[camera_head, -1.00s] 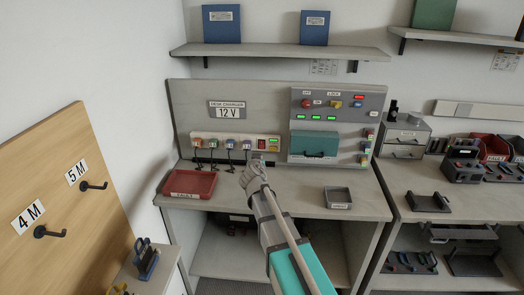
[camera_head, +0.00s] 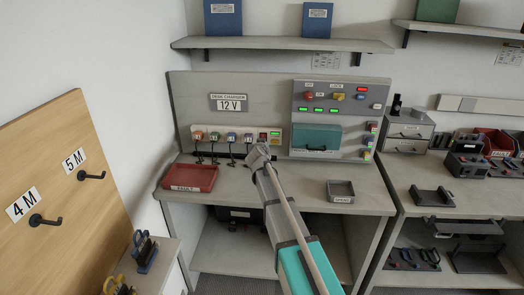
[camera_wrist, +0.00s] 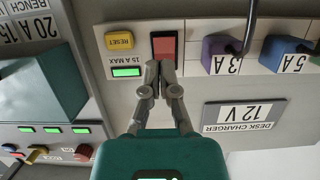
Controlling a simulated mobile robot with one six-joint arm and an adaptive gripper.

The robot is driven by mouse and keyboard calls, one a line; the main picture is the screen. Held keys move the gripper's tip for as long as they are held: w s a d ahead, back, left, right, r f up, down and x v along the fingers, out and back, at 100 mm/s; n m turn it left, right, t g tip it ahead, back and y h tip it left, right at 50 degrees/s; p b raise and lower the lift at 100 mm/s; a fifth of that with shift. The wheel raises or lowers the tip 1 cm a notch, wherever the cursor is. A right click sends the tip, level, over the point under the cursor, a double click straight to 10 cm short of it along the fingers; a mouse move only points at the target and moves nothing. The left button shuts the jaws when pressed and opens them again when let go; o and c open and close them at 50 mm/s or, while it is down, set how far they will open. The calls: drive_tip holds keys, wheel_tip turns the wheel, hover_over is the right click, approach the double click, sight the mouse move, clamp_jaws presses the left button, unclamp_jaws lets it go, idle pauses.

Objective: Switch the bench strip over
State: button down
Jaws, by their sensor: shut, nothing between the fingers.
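The bench strip (camera_head: 240,143) runs along the lower back panel, with several plugs in a row. At its right end is a red rocker switch (camera_wrist: 164,47) in a black frame. Beside it in the wrist view are a yellow RESET button (camera_wrist: 119,41) and a lit green lamp (camera_wrist: 126,72) under a "15 A MAX" label. My gripper (camera_wrist: 158,66) is shut and empty. Its fingertips overlap the lower edge of the switch in the wrist view; I cannot tell whether they touch it. In the head view my gripper (camera_head: 259,150) partly covers the strip's right end.
Plugs labelled 3A (camera_wrist: 221,52) and 5A (camera_wrist: 283,52) with cables sit beside the switch. A teal-covered box (camera_head: 315,138) and button panel stand to the right. A red tray (camera_head: 190,187) and a small grey tray (camera_head: 341,198) lie on the bench, with clear surface between.

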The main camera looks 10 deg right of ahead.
drive_tip(key=shift+b+x, duration=0.35)
drive_tip(key=shift+x, duration=1.4)
drive_tip(key=shift+w, duration=0.15)
drive_tip(key=shift+f, duration=0.1)
drive_tip(key=s+a, duration=0.3)
drive_tip(key=s, duration=1)
drive_tip(key=shift+s+a+r, duration=0.2)
drive_tip(key=shift+s+a, duration=0.05)
drive_tip(key=shift+s, duration=0.1)
